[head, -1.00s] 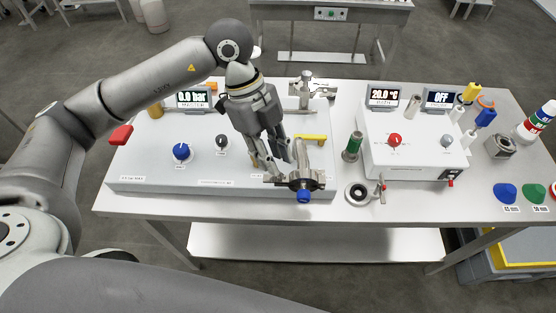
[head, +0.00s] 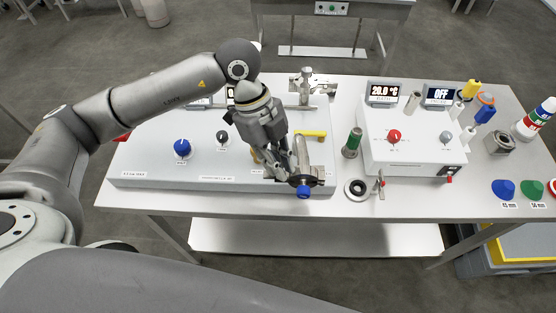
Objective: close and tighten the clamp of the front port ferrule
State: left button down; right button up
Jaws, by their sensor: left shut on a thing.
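The front port ferrule with its dark metal clamp (head: 314,183) is at the front edge of the white panel, right of centre in the head view. A blue round end (head: 303,192) faces me below it. My left gripper (head: 287,173) points down at the left side of the clamp. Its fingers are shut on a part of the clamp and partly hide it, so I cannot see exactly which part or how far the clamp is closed. My right gripper is not in view.
A metal fitting (head: 306,88) stands behind, with a yellow handle (head: 311,133) between. A green-banded cylinder (head: 352,143), a dark-and-white ring (head: 357,189) and a small red-tipped fitting (head: 380,186) are to the right. The white control box (head: 418,160) stands beyond.

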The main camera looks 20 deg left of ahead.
pick_arm(q)
jog(key=shift+m+b, duration=0.4)
jog(key=shift+m, duration=0.2)
jog(key=m+b, duration=0.1)
jog(key=m, duration=0.1)
jog(key=m+g+y+b, duration=0.1)
jog(key=m, duration=0.1)
jog(key=shift+w+d+f+g, duration=0.1)
jog(key=shift+w+g, duration=0.05)
jog(key=shift+g, duration=0.15)
jog(key=m+y+b, duration=0.1)
jog(key=m+b, duration=0.1)
jog(key=m, duration=0.1)
jog(key=m+g+y+b, duration=0.1)
jog(key=m+b, duration=0.2)
jog(key=shift+f+m+y, duration=0.1)
jog(key=shift+m+y, duration=0.2)
jog(key=shift+m, duration=0.7)
jog(key=shift+d+r+m+y+b, duration=0.15)
jog(key=shift+m+y+b, duration=0.25)
jog(key=shift+m+y, duration=0.5)
jog(key=shift+m, duration=0.3)
